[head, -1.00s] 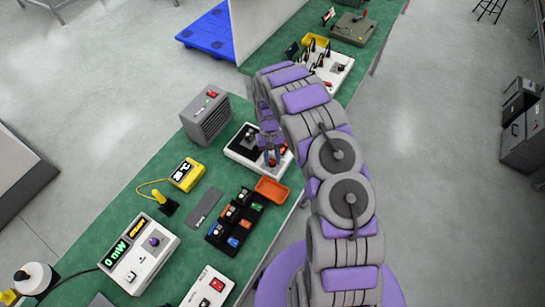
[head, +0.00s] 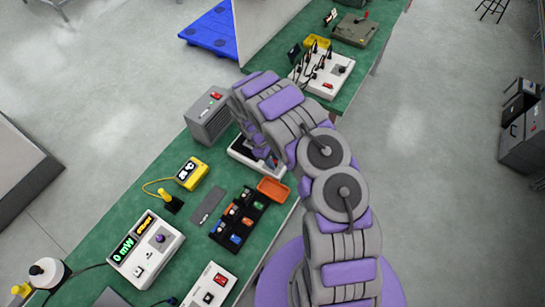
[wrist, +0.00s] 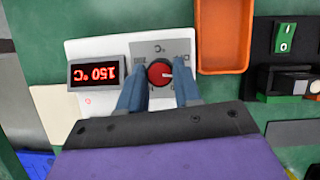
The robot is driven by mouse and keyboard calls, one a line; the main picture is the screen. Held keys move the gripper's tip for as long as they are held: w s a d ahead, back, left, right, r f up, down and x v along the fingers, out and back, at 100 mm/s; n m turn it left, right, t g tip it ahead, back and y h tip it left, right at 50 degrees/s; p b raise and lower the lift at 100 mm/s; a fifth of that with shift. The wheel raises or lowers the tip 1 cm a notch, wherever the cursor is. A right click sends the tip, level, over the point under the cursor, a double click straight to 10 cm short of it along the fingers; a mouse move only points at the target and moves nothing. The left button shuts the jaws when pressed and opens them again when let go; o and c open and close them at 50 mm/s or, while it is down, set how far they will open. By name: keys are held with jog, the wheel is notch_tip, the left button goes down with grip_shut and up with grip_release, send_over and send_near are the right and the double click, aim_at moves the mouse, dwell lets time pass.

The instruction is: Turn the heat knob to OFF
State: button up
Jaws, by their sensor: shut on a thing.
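The red heat knob (wrist: 160,72) sits on the grey dial plate of a white control box (wrist: 92,48). The box's display (wrist: 97,72) reads 150 °C and appears upside down in the wrist view. The knob's pale pointer line points to the right in that view. My gripper (wrist: 159,84) has its two blue-grey fingers on either side of the knob, shut on it. In the head view the box (head: 240,150) is partly hidden under my arm, and the knob and fingertips are hidden there.
An orange tray (head: 273,189) and a black sorter (head: 238,220) with coloured parts lie close by the box on the green bench. A grey heater-like unit (head: 208,118) stands just behind. A yellow meter (head: 191,173) and a mW readout box (head: 145,248) are farther left.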

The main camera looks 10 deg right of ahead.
jog(key=n+p, duration=0.1)
jog(key=n, duration=0.1)
jog(key=n+t+p, duration=0.1)
jog(key=n, duration=0.1)
jog(key=shift+a+r+t+h, duration=0.1)
jog(key=shift+r+t+h, duration=0.05)
jog(key=shift+t+h, duration=0.15)
jog(key=shift+s+n+t+p, duration=0.1)
jog(key=shift+n+t+p, duration=0.4)
jog(key=shift+n, duration=1.3)
jog(key=o, duration=1)
jog(key=v, duration=1.1)
jog(key=p+v, duration=0.1)
jog(key=v, duration=0.5)
jog(key=shift+s+a, duration=0.2)
jog(key=shift+a, duration=0.15)
